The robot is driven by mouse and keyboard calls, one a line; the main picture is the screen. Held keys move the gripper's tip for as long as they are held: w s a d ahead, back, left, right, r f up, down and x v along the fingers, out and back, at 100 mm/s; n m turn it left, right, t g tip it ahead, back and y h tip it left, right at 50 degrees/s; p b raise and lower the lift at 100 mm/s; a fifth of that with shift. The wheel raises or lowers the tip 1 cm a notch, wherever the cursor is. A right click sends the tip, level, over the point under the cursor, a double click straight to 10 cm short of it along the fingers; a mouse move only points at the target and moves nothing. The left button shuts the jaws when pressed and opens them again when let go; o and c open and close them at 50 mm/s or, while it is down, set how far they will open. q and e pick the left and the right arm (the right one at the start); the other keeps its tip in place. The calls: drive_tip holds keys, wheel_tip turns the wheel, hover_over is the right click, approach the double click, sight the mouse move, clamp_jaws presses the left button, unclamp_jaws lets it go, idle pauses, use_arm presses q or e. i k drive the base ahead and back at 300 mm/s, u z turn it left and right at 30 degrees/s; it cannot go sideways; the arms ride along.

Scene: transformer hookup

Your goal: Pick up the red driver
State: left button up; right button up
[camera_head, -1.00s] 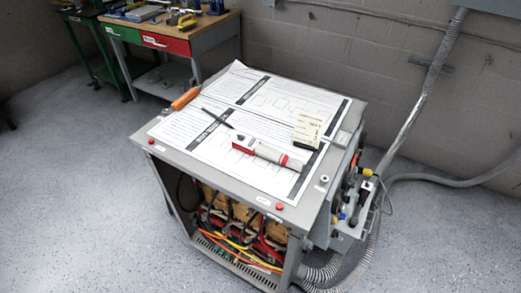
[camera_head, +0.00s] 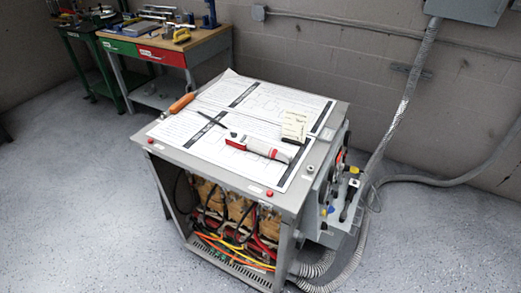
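A red-and-white cylindrical tool (camera_head: 262,149) lies on the printed sheets on top of the grey transformer cabinet. It may be the red driver, but its exact kind is too small to tell. A tool with an orange handle (camera_head: 181,103) lies at the left edge of the sheets. A thin dark pointed shaft (camera_head: 212,120) lies between them, towards the red-and-white tool. Neither of my grippers is in view, and nothing touches the tools.
The cabinet (camera_head: 218,176) has an open front with coloured wires inside. A notepad (camera_head: 295,125) lies on the sheets. Terminals and conduit (camera_head: 362,235) are at its right side. A workbench (camera_head: 205,42) stands behind left. The floor to the left is clear.

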sight(249, 143)
drive_tip(key=z, duration=0.9)
drive_tip(key=i, duration=0.5)
